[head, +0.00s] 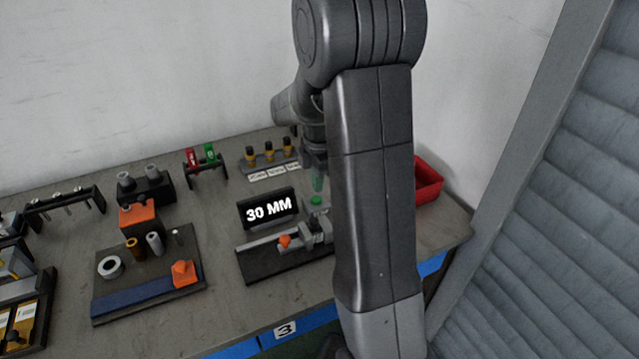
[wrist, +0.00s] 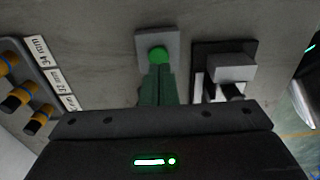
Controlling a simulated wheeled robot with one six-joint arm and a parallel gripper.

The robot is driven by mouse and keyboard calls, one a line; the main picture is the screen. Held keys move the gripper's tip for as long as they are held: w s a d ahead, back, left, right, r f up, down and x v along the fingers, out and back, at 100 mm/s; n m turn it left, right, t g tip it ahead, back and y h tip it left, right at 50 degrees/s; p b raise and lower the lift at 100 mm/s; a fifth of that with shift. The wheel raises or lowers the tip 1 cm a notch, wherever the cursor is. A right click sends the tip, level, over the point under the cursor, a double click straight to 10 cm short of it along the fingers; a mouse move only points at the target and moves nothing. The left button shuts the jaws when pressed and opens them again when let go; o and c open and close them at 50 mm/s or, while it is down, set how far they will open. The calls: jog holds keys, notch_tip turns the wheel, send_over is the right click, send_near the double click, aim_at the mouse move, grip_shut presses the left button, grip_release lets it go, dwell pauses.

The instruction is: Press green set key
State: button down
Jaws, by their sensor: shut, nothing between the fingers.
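The green set key (head: 316,200) is a small round button on the bench, right of the black display reading "30 MM" (head: 268,208). In the wrist view the green key (wrist: 158,55) sits on a grey square plate (wrist: 144,42). My gripper (head: 318,180) points down just above the key in the head view. In the wrist view my gripper's dark green fingers (wrist: 158,85) are together and empty, their tips beside the key's edge. I cannot tell whether they touch it.
A measuring fixture with an orange knob (head: 284,240) stands in front of the display; its clamp (wrist: 230,70) is close right of the key in the wrist view. A rack of black-and-yellow tools (head: 268,158) stands behind. A red bin (head: 428,180) is at right.

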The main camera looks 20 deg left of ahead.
notch_tip(320, 180, up, 10)
jog(key=shift+w+f, duration=0.15)
jog(key=shift+f, duration=0.05)
jog(key=shift+f, duration=0.15)
dwell(0.5)
jog(key=b, duration=0.2)
send_over(318, 198)
notch_tip(318, 198, down, 8)
jog(key=shift+f, duration=0.1)
jog(key=shift+f+b, duration=0.3)
notch_tip(318, 198, up, 9)
jog(key=shift+f+p, duration=0.15)
jog(key=shift+p, duration=0.25)
